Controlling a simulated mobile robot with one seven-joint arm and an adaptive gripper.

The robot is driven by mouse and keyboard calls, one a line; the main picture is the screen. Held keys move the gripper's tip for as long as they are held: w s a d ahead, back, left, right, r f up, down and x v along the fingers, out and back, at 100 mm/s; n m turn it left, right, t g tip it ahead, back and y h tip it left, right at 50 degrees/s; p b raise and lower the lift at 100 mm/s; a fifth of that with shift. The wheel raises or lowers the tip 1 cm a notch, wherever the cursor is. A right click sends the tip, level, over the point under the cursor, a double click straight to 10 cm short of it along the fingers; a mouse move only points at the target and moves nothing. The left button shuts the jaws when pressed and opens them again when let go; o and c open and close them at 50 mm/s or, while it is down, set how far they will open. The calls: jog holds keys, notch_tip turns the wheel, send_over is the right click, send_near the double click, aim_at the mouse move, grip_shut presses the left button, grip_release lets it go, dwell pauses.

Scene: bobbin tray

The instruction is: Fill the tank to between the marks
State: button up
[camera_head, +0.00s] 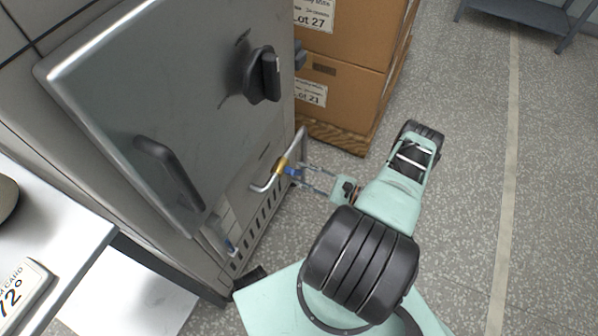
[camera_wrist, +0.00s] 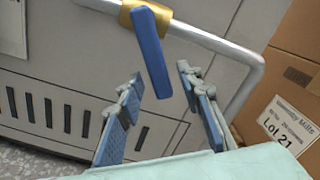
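A grey metal machine (camera_head: 150,100) stands at the left with a bent silver pipe (camera_head: 262,187) on its side. The pipe carries a brass valve body (camera_head: 281,165) with a blue lever (camera_head: 292,171). In the wrist view the blue lever (camera_wrist: 152,50) hangs down and slightly right from the brass body (camera_wrist: 146,14). My gripper (camera_head: 303,176) is open, and its two fingers (camera_wrist: 158,74) stand apart on either side of the lever's lower part, with gaps visible. A pale narrow panel (camera_head: 222,228) with a blue bit sits low on the machine; any marks or level are too small to read.
Stacked cardboard boxes (camera_head: 345,50) on a wooden pallet (camera_head: 338,138) stand behind the pipe. A white table (camera_head: 60,235) with a card (camera_head: 22,288) is at lower left. The machine's front has black handles (camera_head: 170,170).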

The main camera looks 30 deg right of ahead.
jog(key=shift+x, duration=0.8)
jog(key=shift+c, duration=0.6)
grip_shut()
